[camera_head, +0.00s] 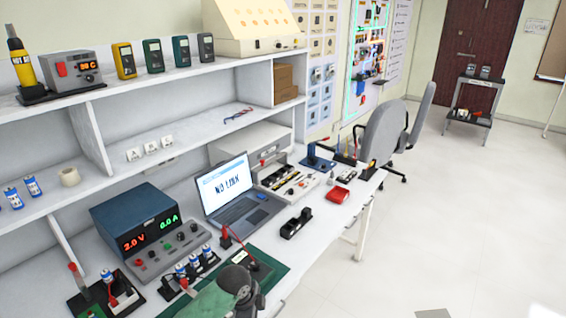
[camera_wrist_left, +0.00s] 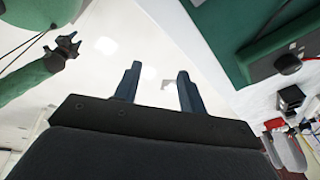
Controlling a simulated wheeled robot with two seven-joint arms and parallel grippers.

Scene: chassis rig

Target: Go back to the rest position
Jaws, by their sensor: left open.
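My left arm, green with a dark wrist, shows at the bottom of the head view by the bench's front edge; its fingertips are not clear there. In the left wrist view my left gripper (camera_wrist_left: 158,88) is open, its two dark fingers apart with nothing between them but pale floor behind. Another green arm of mine with a small dark gripper (camera_wrist_left: 66,46), which I take to be my right one, shows at the upper left of that view. It is too small to tell whether it is open or shut.
The white bench (camera_head: 279,222) carries a power supply (camera_head: 137,220), a laptop (camera_head: 236,195), a black holder (camera_head: 296,222), a red item (camera_head: 338,195) and a green mat (camera_head: 285,247). Shelves stand behind.

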